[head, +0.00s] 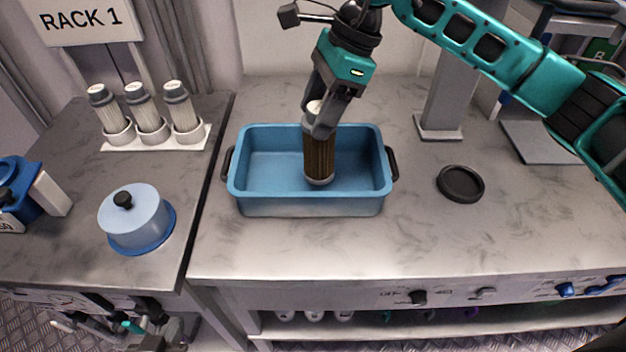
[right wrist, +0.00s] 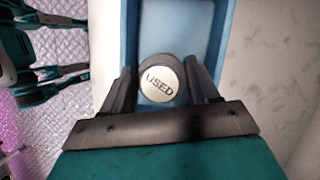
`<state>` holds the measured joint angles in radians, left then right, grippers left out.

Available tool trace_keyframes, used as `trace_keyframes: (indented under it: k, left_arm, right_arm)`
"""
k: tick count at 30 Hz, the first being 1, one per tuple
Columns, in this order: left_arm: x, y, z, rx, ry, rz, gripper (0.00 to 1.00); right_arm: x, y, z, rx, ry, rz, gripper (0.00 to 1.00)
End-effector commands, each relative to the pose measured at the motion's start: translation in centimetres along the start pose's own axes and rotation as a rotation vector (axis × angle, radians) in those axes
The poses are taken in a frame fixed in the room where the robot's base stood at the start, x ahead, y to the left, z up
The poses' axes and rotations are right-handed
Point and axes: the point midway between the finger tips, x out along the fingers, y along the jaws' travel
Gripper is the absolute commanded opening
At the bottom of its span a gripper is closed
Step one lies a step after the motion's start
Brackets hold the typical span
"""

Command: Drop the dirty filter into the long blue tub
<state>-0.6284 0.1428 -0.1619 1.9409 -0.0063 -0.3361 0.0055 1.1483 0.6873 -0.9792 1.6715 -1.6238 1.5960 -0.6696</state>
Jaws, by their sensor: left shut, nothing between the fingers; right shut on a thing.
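The dirty filter (head: 319,158) is a brown pleated cylinder with grey end caps. Its top cap (right wrist: 161,80) reads "USED" in the right wrist view. My right gripper (head: 321,122) is shut on its upper end and holds it nearly upright within the walls of the long blue tub (head: 310,207). I cannot tell whether the filter's lower end touches the tub's floor. The tub's wall also shows in the right wrist view (right wrist: 132,40). My left gripper (head: 145,331) is low at the bottom left, below the counter edge, shut and empty.
Several white filters (head: 143,105) stand in a white holder (head: 196,143) under the "RACK 1" sign (head: 83,19). A blue domed container (head: 134,213) is at left. A black round lid (head: 460,183) lies right of the tub. The counter in front is clear.

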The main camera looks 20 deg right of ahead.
Motion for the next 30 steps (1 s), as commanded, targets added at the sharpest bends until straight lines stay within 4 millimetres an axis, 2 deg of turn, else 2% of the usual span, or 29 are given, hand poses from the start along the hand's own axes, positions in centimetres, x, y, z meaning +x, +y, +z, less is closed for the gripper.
trace_keyframes:
  k: [1,6,14,15,24,30]
  left_arm:
    - [0.4,0.0,0.6,0.000,-0.001,0.000,0.00]
    - [0.7,0.0,1.1,0.000,-0.001,0.000,0.00]
    - [0.7,0.1,1.0,0.000,-0.001,0.001,0.00]
    - [0.7,0.1,1.0,0.000,-0.001,0.001,0.00]
    - [0.8,0.1,0.9,0.001,0.001,0.001,0.00]
    - [0.8,0.0,0.7,0.002,0.006,0.001,0.00]
  right_arm:
    - [0.9,0.0,-0.4,0.000,0.000,0.000,0.09]
    - [2.1,0.0,-0.9,0.000,0.001,0.000,0.09]
    - [2.1,0.0,-0.9,0.000,0.001,-0.001,0.09]
    - [2.1,0.0,-0.9,0.000,0.001,-0.001,0.61]
    - [2.1,0.0,-0.9,-0.001,0.001,0.000,0.90]
    - [2.2,0.0,-0.9,0.000,0.001,0.000,0.90]
